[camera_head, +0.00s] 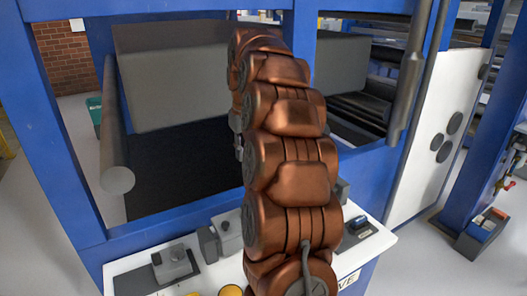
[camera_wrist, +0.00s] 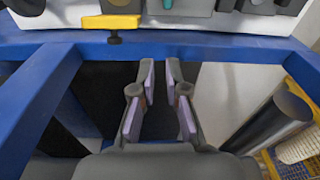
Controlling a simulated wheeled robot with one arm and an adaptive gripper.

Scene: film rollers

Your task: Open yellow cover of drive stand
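The drive stand is a blue frame (camera_head: 50,120) with a white panel (camera_head: 130,270) along its lower front, partly hidden by my copper arm. In the wrist view, a flat yellow piece (camera_wrist: 110,21) with a small knob under it sits at the top left, on the pale ledge above a blue beam (camera_wrist: 210,44). I cannot tell whether it is the cover. In the head view, a round yellow part (camera_head: 230,291) shows at the bottom edge, left of my arm. My gripper (camera_wrist: 158,72) is open and empty, its fingers pointing toward the blue beam, apart from the yellow piece. My arm hides the gripper in the head view.
Grey boxy devices (camera_head: 173,264) stand on the white panel. A grey roller (camera_head: 116,150) hangs at the left of the frame; a dark cylinder (camera_wrist: 268,120) lies right of my gripper.

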